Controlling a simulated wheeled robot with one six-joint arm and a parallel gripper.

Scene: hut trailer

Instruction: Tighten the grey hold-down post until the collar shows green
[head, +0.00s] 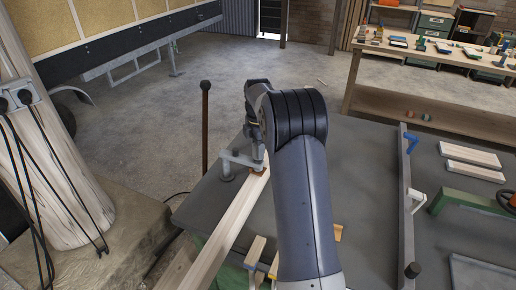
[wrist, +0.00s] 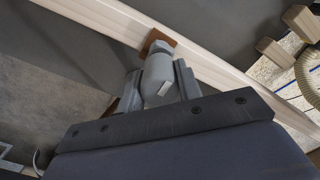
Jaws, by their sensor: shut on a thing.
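The grey hold-down (head: 228,168) stands on the dark bench top in the head view, with a bar running right to the timber. A brown pad (head: 258,172) lies between it and the pale timber (head: 222,228). In the wrist view a rounded grey post (wrist: 157,78) sits between the fingers of my gripper (wrist: 158,86), which is shut on it. The brown pad (wrist: 160,42) shows just beyond it, against the timber (wrist: 110,22). My arm hides part of the hold-down in the head view. I cannot make out a collar or any green on it.
A brown upright rod (head: 205,125) stands left of the bench. A long grey rail (head: 405,200) with a blue handle crosses the bench at right. Short boards (head: 470,155) lie beyond it. Wooden blocks (head: 255,252) sit near the timber. Concrete floor is open behind.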

